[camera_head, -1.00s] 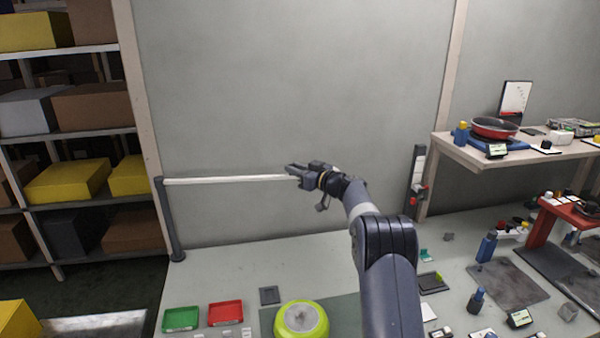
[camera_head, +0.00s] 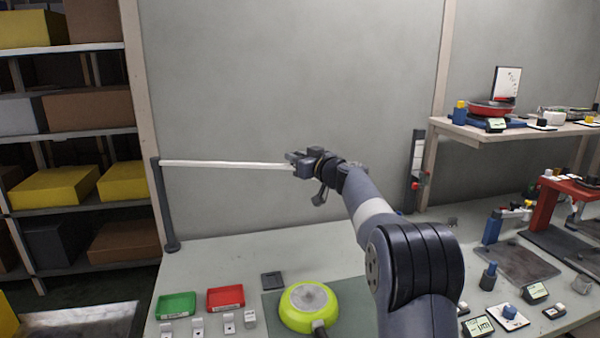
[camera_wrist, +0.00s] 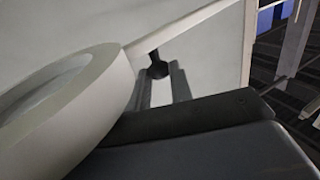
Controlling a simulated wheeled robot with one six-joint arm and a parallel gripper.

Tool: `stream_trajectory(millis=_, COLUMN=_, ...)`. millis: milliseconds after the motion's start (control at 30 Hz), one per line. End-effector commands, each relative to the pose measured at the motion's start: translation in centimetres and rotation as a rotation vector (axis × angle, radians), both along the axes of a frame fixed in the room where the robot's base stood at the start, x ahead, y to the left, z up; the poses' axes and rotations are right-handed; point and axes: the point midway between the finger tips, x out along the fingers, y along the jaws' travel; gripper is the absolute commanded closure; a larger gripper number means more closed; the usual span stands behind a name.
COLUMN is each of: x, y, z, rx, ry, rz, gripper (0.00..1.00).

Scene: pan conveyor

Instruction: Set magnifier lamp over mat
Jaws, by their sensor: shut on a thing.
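The magnifier lamp has a dark post (camera_head: 160,205) at the bench's left back and a long white arm (camera_head: 225,165) reaching level to the right. My gripper (camera_head: 294,160) is shut at the right end of this arm, high above the bench; its exact grip is hidden. In the wrist view, a large pale ring (camera_wrist: 105,75), which looks like the lamp head, fills the left side close to the gripper. The green mat (camera_head: 272,312) lies on the bench, below the gripper.
A green tray (camera_head: 177,305) and a red tray (camera_head: 225,298) lie left of the mat, with small white blocks in front. My arm crosses the bench's right part. A raised shelf (camera_head: 470,133) with a red pan stands at right. A wall is behind.

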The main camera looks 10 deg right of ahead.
Motion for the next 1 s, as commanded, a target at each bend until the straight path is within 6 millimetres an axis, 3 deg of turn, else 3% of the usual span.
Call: stream_trajectory(millis=1000, x=-11.7, y=5.5, z=0.0, rx=0.003, ry=0.005, rz=-0.271, gripper=1.00)
